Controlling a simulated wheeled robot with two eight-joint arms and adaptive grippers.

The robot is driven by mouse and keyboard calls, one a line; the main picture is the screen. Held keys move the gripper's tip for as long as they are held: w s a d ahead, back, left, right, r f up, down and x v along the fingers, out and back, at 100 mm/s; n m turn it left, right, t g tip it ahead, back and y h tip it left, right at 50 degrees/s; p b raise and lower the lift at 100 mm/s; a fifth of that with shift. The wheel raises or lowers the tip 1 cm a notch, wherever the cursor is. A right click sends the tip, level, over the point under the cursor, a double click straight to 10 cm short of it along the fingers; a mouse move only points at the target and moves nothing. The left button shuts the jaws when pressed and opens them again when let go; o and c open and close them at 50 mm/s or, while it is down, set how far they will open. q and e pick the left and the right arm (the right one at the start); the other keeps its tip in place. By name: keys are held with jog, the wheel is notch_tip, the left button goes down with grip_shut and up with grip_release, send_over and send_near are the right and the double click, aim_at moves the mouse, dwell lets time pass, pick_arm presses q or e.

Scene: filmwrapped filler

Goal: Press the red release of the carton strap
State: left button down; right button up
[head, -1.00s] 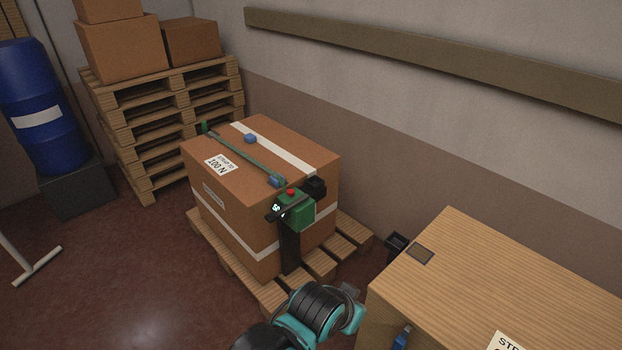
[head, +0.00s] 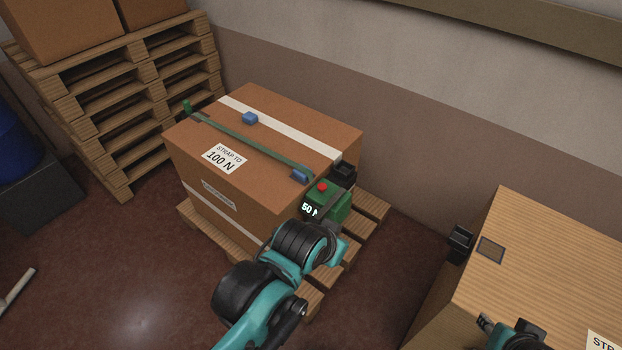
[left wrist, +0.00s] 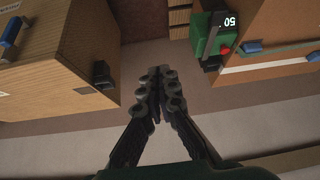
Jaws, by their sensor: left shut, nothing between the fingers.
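The brown carton (head: 245,130) stands on a pallet, with a green strap (head: 240,148) running over its top. At its near right corner is a green tensioner (head: 335,203) with a red release button (head: 322,187) on top and a display reading about 50. The tensioner (left wrist: 207,42) and red button (left wrist: 223,49) also show in the left wrist view. My left gripper (left wrist: 155,72) is shut and empty, apart from the button, over the gap between carton and wooden block. In the head view my left arm covers its fingers.
A wood-grained block (head: 560,245) stands right of the carton, with a black bracket (head: 460,243) on its side. Blue pieces (head: 250,118) sit on the carton, beside a label reading "STRAP TO 100 N" (head: 223,159). Stacked pallets (head: 125,110) stand behind left; the wall is behind.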

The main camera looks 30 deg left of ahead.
jog(key=shift+o, duration=0.7)
jog(key=shift+d, duration=0.2)
pick_arm(q)
jog(key=w+a+r+m+p, duration=0.15)
jog(key=w+a, duration=0.25)
jog(key=w, duration=0.4)
jog(key=w+a+m+p, duration=0.1)
jog(key=w+a+m, duration=0.2)
jog(key=w, duration=0.5)
jog(key=w+a+f+m+t+p, duration=0.1)
jog(key=w+a+f+m, duration=0.3)
jog(key=w+a+f, duration=0.6)
jog(key=w+a+t, duration=0.1)
jog(key=w+a, duration=0.1)
jog(key=a, duration=0.2)
pick_arm(e)
notch_tip(320, 180, up, 4)
jog(key=shift+f, duration=0.1)
pick_arm(q)
jog(key=shift+a+f, duration=0.1)
jog(key=shift+f, duration=0.05)
pick_arm(e)
jog(key=shift+f, duration=0.1)
